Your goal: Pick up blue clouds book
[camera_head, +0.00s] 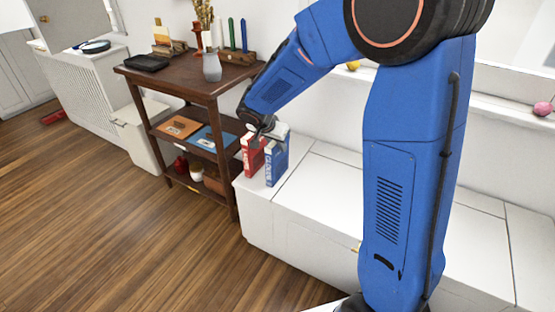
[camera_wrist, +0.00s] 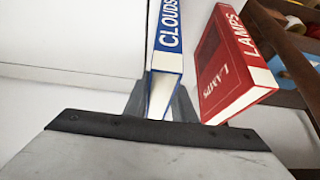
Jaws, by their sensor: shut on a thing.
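The blue clouds book (camera_head: 276,165) stands upright on the white bench in the head view, with its spine facing out. In the wrist view the same blue book (camera_wrist: 166,50) shows "CLOUDS" on its spine, and its lower part lies between my gripper's fingers. My gripper (camera_head: 268,135) reaches down to the top of the blue book in the head view. In the wrist view my gripper (camera_wrist: 160,105) is shut on the blue book. I cannot tell whether the book is lifted off the bench.
A red lamps book (camera_wrist: 228,65) stands close beside the blue one; the red book (camera_head: 252,155) is on its left in the head view. A dark wooden shelf cart (camera_head: 185,90) stands just left. The white bench (camera_head: 330,190) is clear to the right.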

